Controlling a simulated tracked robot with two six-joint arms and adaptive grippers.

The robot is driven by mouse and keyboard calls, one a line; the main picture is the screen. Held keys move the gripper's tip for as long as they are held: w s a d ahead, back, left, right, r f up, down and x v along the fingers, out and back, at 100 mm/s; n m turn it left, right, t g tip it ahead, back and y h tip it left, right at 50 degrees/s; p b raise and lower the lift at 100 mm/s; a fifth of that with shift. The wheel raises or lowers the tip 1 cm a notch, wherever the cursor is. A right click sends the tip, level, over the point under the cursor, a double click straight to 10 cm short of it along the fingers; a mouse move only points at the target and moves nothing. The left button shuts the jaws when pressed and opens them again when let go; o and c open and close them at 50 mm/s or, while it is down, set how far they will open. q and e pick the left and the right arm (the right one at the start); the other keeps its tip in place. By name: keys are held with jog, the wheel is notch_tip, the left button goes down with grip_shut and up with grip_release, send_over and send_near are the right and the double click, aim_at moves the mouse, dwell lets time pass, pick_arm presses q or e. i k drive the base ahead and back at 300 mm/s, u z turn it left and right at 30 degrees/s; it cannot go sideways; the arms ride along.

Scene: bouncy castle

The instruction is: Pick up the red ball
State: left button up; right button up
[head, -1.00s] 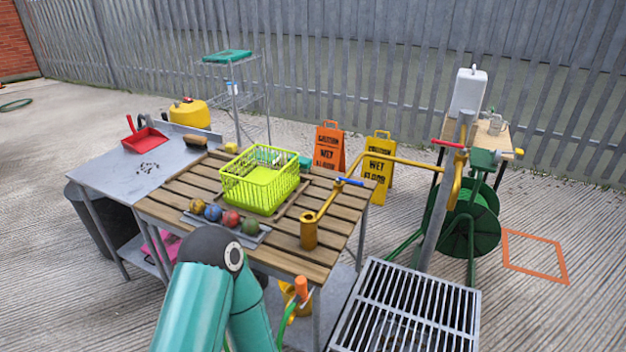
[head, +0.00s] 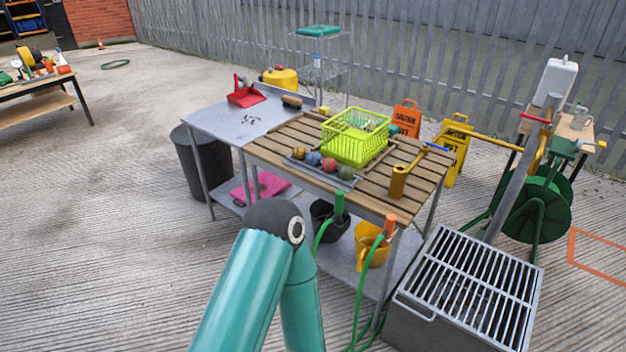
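The red ball (head: 328,165) sits in a row on a small grey tray (head: 318,176) near the front edge of the slatted wooden table top (head: 378,186). A blue ball (head: 313,158) is on its left and a green ball (head: 345,172) on its right. A brownish-yellow ball (head: 299,153) is at the left end. One of my teal arms rises at the lower middle, below and in front of the balls. Neither gripper shows.
A lime-green basket (head: 356,138) stands right behind the balls. A grey grated basin (head: 468,284) is front right, a dark bin (head: 197,162) at left. Concrete floor at lower left is clear.

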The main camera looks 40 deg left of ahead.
aim_at(330, 166)
jog(key=k, duration=0.45)
jog(key=u, duration=0.7)
jog(key=i, duration=1.15)
jog(key=u, duration=1)
jog(key=i, duration=1.35)
jog(key=z, duration=0.05)
